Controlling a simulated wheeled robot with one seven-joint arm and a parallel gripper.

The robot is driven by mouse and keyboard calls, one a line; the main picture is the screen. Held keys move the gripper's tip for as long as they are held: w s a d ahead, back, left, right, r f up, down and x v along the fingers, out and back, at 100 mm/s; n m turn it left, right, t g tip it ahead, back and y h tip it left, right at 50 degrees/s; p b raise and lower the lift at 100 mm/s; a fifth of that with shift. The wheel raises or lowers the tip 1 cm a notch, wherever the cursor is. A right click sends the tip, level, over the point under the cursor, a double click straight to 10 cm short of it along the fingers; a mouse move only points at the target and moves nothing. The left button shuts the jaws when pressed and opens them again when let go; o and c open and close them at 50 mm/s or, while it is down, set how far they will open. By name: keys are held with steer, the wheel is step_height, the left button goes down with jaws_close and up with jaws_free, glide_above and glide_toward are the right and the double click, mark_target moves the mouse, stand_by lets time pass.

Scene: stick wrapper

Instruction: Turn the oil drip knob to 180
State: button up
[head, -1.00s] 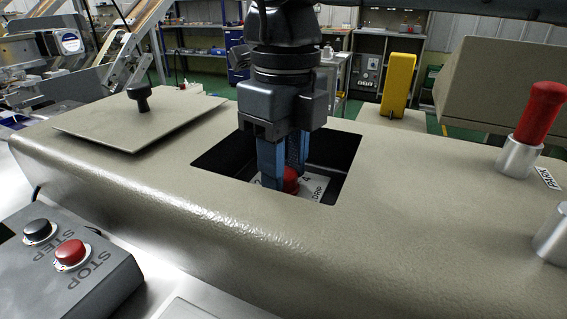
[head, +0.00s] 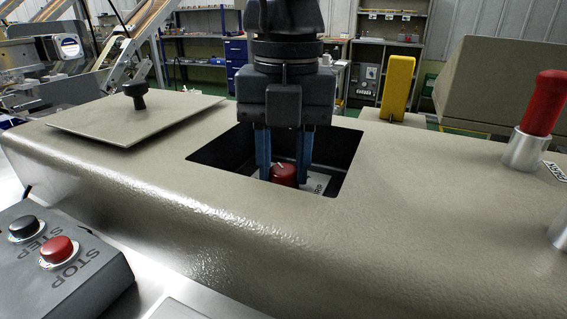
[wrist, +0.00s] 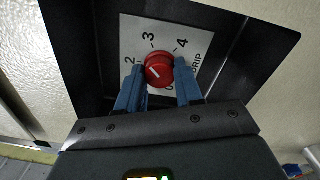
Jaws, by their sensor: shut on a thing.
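The red oil drip knob (head: 284,172) sits inside a square recess in the beige machine top. In the wrist view the knob (wrist: 158,66) has a short white line on its face, slanting in the picture. The white dial plate (wrist: 190,42) around it shows 2, 3, 4 and part of the word DRIP; some marks are hidden by the fingers. My gripper (head: 284,178) points down into the recess. Its blue fingers (wrist: 160,78) are shut on the knob, one on each side.
The recess walls (head: 335,150) stand close around the fingers. A lid with a black handle (head: 135,122) lies on the left. A red-handled lever (head: 540,103) stands on the right. STEP and STOP buttons (head: 58,250) are at lower left.

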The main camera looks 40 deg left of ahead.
mark_target(285, 169)
steer(key=shift+m+b, duration=0.45)
steer(key=shift+m, duration=1.15)
steer(key=o, duration=1)
steer(key=shift+o, duration=0.2)
steer(key=shift+r, duration=0.1)
steer(key=shift+d+r, duration=0.1)
steer(key=shift+r, duration=3.7)
steer(key=shift+p, duration=0.35)
